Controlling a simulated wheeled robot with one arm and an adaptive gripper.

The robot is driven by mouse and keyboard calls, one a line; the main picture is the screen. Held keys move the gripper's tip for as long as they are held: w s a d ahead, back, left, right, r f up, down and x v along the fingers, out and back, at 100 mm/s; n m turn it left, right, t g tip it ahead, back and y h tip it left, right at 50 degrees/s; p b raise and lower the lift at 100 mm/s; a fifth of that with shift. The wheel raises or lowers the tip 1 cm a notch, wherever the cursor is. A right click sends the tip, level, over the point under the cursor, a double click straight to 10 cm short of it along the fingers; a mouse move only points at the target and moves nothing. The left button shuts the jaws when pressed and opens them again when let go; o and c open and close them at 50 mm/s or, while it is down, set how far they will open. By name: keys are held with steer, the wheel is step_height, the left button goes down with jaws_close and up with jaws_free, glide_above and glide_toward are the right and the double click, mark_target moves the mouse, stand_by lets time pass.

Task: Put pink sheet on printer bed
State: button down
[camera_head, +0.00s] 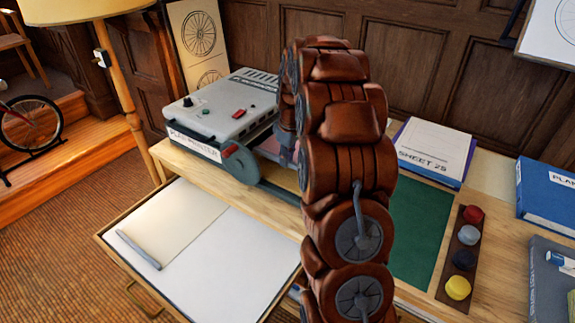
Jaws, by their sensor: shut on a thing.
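The plan printer (235,105) is a grey box labelled "PLAN PRINTER" on the wooden desk, with a red button on top and a grey crank wheel (240,163) at its front. My brown, jointed arm rises through the middle of the picture and covers the printer's right side. A small pinkish patch (287,154) shows at the arm's left edge, beside the printer's front; it may be part of the pink sheet, but most of it is hidden. My gripper is hidden behind the arm, so its fingers and its hold do not show.
An open drawer (225,260) with pale sheets and a grey bar lies at front left. A lamp (125,85) stands left.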

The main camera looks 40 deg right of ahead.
steer(key=shift+f+p, duration=0.35)
steer(key=shift+f, duration=1.55)
steer(key=c, duration=1.2)
jaws_free()
steer(key=shift+o, duration=0.2)
